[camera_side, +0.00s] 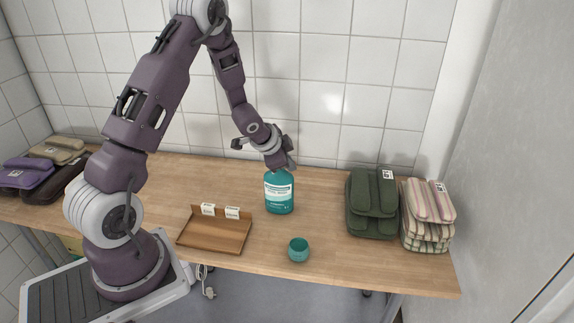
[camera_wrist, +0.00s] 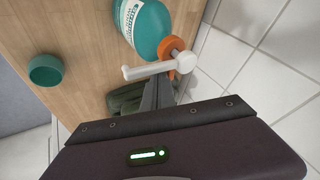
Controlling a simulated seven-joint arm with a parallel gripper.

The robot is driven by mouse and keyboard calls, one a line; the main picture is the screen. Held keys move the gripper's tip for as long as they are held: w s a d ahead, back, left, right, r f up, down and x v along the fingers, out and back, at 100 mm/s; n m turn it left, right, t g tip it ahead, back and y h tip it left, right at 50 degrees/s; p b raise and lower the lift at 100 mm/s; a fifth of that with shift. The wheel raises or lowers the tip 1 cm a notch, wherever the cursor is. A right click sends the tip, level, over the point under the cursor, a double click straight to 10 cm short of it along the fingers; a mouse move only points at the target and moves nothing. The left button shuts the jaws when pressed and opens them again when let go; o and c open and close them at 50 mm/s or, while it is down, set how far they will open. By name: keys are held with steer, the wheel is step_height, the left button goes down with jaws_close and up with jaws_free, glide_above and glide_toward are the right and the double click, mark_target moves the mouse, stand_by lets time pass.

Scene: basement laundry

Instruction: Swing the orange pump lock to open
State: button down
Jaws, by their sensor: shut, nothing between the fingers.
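A teal bottle (camera_side: 279,195) with a white label stands upright on the wooden table; it also shows in the wrist view (camera_wrist: 148,25). The orange pump lock (camera_wrist: 170,46) sits at its neck, below the white pump head (camera_wrist: 182,62), whose spout (camera_wrist: 145,71) points left in the wrist view. My gripper (camera_wrist: 160,84) is shut and empty, its dark fingertips right by the spout and pump head. I cannot tell whether they touch. In the side view my gripper (camera_side: 281,163) is directly over the bottle and hides the pump and lock.
A teal cup (camera_side: 298,252) stands in front of the bottle. A brown tray (camera_side: 213,237) with two small labelled cards (camera_side: 232,213) lies to its left. Green (camera_side: 373,205) and striped (camera_side: 428,215) folded cloth stacks stand right. The tiled wall (camera_side: 330,100) is close behind.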

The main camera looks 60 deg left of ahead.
steer(key=w+n+g+y, duration=0.1)
steer(key=n, duration=0.2)
steer(key=w+a+n+g+y, duration=0.1)
steer(key=n+y, duration=0.1)
steer(key=n, duration=0.1)
steer(key=w+a+n+g+y, duration=0.1)
steer(key=n+g, duration=0.1)
steer(key=n, duration=0.2)
steer(key=shift+w+y, duration=0.1)
steer(key=shift+y, duration=0.3)
steer(key=shift+s, duration=0.2)
steer(key=shift+s, duration=0.7)
